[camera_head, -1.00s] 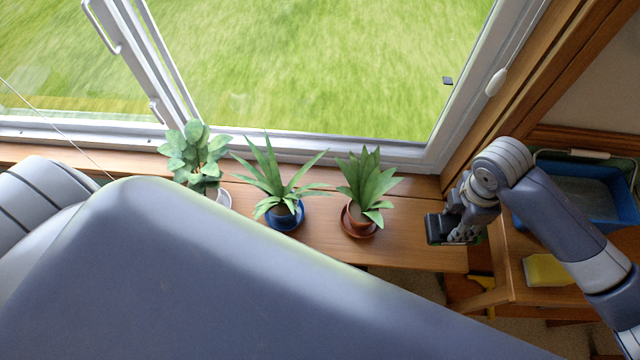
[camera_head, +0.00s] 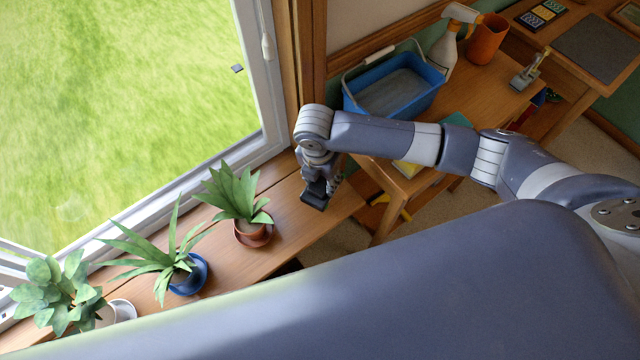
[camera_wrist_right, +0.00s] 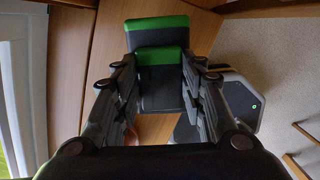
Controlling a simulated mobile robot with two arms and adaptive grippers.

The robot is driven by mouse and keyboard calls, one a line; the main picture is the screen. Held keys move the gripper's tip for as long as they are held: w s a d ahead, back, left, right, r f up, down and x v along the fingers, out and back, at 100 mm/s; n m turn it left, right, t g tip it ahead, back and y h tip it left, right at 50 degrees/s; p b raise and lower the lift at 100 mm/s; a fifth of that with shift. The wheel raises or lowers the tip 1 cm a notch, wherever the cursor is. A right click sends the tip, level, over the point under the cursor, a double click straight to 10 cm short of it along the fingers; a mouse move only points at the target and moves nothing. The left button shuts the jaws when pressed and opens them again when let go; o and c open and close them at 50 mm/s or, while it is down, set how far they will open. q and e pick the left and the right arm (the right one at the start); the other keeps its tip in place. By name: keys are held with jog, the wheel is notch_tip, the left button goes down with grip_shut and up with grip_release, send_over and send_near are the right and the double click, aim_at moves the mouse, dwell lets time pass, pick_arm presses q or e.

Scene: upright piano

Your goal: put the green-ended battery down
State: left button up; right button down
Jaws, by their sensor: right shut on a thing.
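The black battery with the green end (camera_wrist_right: 158,92) is held between the fingers of my right gripper (camera_wrist_right: 157,68) in the right wrist view. In the head view the battery (camera_head: 314,195) shows as a dark block under my right wrist, near the right end of the wooden window shelf (camera_head: 283,232). My right gripper (camera_head: 322,180) points down and is shut on it. I cannot tell whether the battery touches the shelf. My left gripper is not in view.
Potted plants stand left on the shelf: one in a terracotta pot (camera_head: 252,232), one in a blue pot (camera_head: 188,280), one in a white pot (camera_head: 105,318). A side table right holds a blue basin (camera_head: 428,92), spray bottle (camera_head: 446,50) and orange cup (camera_head: 487,40). A gap separates shelf and table.

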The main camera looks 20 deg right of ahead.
aim_at(322, 182)
jog(key=shift+f, duration=1.95)
jog(key=c, duration=1)
grip_release()
jog(key=shift+f, duration=0.15)
jog(key=r, duration=0.8)
jog(key=s+a+r, duration=0.1)
jog(key=r, duration=0.3)
jog(key=shift+r+p, duration=0.1)
jog(key=shift+p, duration=0.2)
jog(key=shift+a, duration=0.1)
